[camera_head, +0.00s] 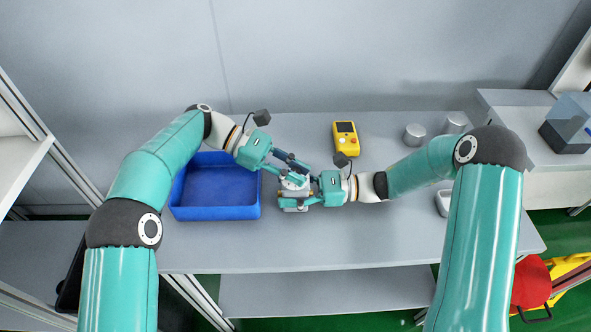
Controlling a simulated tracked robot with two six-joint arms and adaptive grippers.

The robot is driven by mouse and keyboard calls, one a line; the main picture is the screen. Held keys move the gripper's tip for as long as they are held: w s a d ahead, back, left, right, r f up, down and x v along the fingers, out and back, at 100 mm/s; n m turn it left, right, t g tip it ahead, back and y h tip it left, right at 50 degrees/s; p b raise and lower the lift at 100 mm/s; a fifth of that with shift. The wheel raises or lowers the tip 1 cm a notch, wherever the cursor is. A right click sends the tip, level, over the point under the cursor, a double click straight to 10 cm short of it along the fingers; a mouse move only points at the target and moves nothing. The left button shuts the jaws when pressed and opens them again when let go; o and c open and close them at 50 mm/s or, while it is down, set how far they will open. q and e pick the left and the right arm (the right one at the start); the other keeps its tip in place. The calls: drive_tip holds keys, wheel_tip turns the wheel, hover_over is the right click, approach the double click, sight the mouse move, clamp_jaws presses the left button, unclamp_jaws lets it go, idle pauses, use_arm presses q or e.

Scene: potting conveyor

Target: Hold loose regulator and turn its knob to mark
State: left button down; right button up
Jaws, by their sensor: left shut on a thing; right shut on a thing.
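The regulator (294,189) is a small pale grey body near the middle of the grey table, between my two grippers. My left gripper (291,172) reaches it from the upper left and is shut on its upper part, where the knob seems to be. My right gripper (311,191) comes from the right and is shut on the side of the regulator body. The fingers cover much of the regulator. The knob and its mark are too small and too hidden to make out, and I cannot tell if the regulator touches the table.
A blue tray (215,212) stands to the left on the table (330,250). A yellow handheld device (346,138) lies behind the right gripper. Two grey cylinders (414,134) stand at the back right. The front of the table is clear.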

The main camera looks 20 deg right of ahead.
sight(295, 170)
use_arm(q)
drive_tip(key=shift+r, duration=0.1)
idle(0.4)
drive_tip(key=c, duration=1)
unclamp_jaws()
wheel_tip(295, 170, up, 10)
drive_tip(key=shift+f, duration=0.1)
